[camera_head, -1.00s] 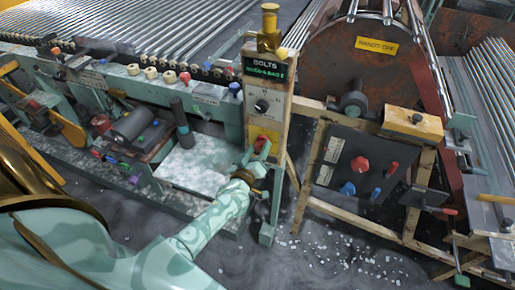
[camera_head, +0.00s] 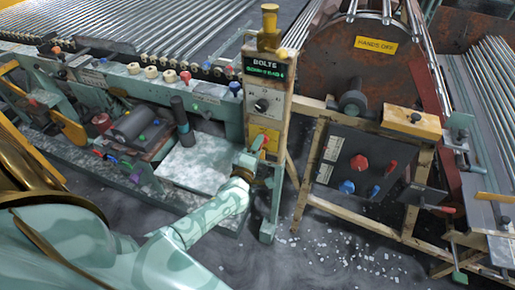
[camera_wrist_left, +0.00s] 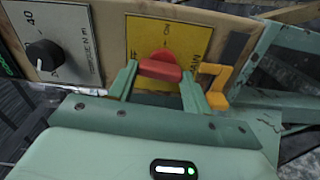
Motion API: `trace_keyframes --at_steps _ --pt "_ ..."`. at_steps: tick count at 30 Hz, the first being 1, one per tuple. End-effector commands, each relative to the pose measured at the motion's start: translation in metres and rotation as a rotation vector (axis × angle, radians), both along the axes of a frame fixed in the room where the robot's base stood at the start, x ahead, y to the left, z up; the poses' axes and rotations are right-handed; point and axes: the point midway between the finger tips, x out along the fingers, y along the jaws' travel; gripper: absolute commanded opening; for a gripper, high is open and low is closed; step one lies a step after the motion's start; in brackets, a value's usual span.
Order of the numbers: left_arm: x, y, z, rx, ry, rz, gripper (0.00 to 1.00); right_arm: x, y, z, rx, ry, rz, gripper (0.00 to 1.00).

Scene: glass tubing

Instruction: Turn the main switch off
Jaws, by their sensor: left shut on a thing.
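The main switch is a red handle (camera_wrist_left: 160,66) on a yellow plate (camera_wrist_left: 188,40) in the left wrist view. The plate carries ON at its top edge there, MAIN at its right, and a partly hidden mark at its left. My left gripper (camera_wrist_left: 158,88) is shut on the red handle, one finger on each side. In the head view the yellow plate (camera_head: 259,132) is low on the wooden post, and my left gripper (camera_head: 250,158) reaches it from below. The handle's lower part is hidden between the fingers. My right gripper is not in view.
A black dial (camera_head: 261,105) and a lit BOLTS display (camera_head: 265,69) sit above the switch. A yellow bracket (camera_wrist_left: 214,84) stands close to the right finger. A dark panel with red and blue knobs (camera_head: 352,165) is to the right. Grey floor lies below.

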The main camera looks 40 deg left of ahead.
Motion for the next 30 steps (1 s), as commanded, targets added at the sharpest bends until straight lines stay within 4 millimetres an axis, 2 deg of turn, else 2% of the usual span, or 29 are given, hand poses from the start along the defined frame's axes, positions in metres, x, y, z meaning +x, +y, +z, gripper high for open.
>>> trace_keyframes --at_steps 10,24,25,26,27,30 --pt "-0.0013 -0.0006 -0.0027 -0.099 -0.019 -0.002 0.26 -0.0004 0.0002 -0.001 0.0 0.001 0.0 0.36" --pt "-0.0015 -0.0007 -0.0029 -0.112 -0.021 -0.001 0.26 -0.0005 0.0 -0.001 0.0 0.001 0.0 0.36" --pt "-0.0015 -0.0007 -0.0029 -0.112 -0.021 -0.001 0.57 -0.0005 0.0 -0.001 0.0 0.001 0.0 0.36" --pt "-0.0015 -0.0007 -0.0028 -0.112 -0.021 -0.001 0.66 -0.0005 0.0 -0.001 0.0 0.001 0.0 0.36" --pt "-0.0013 -0.0006 -0.0025 -0.112 -0.022 -0.002 0.71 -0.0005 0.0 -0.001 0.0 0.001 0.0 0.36" --pt "-0.0009 -0.0004 -0.0018 -0.111 -0.022 -0.001 0.71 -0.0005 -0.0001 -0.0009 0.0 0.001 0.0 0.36"
